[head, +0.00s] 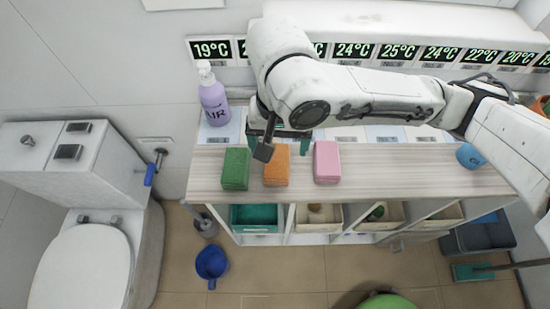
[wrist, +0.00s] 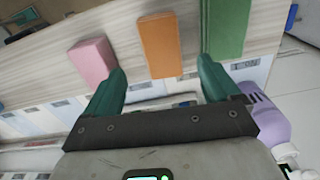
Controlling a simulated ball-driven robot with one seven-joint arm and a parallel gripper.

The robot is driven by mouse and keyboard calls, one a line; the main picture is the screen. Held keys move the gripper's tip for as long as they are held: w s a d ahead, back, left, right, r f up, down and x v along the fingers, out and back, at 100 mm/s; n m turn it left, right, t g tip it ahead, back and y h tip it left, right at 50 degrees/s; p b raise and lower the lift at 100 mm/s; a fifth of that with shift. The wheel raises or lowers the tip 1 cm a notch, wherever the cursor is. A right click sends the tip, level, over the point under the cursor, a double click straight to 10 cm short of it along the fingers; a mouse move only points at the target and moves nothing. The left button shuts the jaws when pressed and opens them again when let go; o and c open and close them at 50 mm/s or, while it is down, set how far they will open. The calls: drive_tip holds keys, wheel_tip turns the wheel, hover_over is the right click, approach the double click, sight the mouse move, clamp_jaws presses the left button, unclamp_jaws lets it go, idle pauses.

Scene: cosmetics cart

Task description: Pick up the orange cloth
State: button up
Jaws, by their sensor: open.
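The orange cloth (head: 276,166) is a folded block lying on the wooden cart top, between a green cloth (head: 235,168) and a pink cloth (head: 327,161). In the wrist view the orange cloth (wrist: 160,46) lies ahead of the gap between my fingers, with the pink cloth (wrist: 92,62) to the left and the green cloth (wrist: 224,26) to the right. My gripper (wrist: 160,78) is open, its two teal fingers apart with nothing between them. In the head view my gripper (head: 268,140) is at the cloth's back end, partly hidden by my arm.
A purple pump bottle (head: 214,100) stands at the cart's back left; it also shows in the wrist view (wrist: 268,120). Temperature displays (head: 400,51) line the wall behind. Bins (head: 256,218) sit below the top. The top right of the pink cloth is mostly clear.

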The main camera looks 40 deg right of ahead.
sight(278, 160)
drive_tip(key=shift+w+f, duration=0.1)
drive_tip(key=shift+f, duration=0.85)
drive_tip(key=shift+a+f, duration=0.1)
drive_tip(key=shift+f, duration=2.6)
drive_tip(key=c, duration=1)
drive_tip(key=shift+c, duration=0.2)
drive_tip(key=shift+r, duration=0.15)
